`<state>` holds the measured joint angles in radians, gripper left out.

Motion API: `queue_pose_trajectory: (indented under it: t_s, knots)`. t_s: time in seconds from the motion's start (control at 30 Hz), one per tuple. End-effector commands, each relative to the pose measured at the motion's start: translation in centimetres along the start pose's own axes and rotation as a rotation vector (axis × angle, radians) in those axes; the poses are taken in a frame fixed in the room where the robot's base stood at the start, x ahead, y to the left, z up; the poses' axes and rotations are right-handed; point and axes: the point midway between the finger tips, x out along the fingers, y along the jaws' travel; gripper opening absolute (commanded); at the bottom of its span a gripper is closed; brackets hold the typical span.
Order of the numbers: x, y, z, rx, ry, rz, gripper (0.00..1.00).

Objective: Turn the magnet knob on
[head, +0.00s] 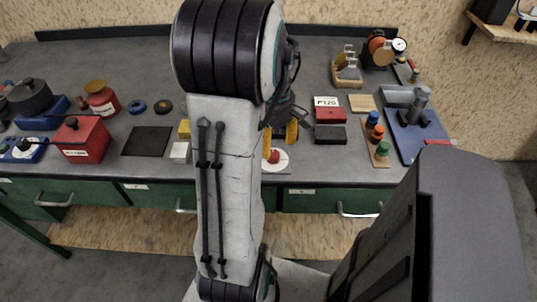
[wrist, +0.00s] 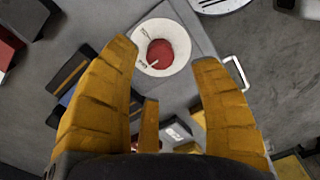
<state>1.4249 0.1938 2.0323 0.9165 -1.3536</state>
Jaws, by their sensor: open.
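The knob is a red round cap (head: 273,156) on a white round dial (head: 280,166), near the front edge of the bench in the head view. In the wrist view the red knob (wrist: 161,54) sits in the middle of the white dial (wrist: 179,35), which carries small dark marks. My gripper (head: 280,137) has yellow fingers and is above the dial, partly hidden by my arm. In the wrist view my gripper (wrist: 166,55) is open, its fingertips on either side of the dial with nothing between them held. I cannot tell the height gap to the knob.
A white block (head: 180,152) and a dark plate (head: 148,141) lie left of the dial. A dark block (head: 330,136), a red box (head: 330,115) and a wooden strip of coloured knobs (head: 377,145) stand right. Green drawers (head: 310,200) with handles are below the bench edge.

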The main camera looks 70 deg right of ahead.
Motion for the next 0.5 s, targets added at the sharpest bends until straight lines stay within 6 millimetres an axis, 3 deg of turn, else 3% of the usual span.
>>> queue_pose_trajectory:
  t_s: [0.2, 0.5]
  knots:
    - [2.9, -0.1, 0.0, 0.0, -0.001, -0.003, 0.57]
    - [5.1, -0.1, -0.1, 0.0, 0.0, 0.0, 0.57]
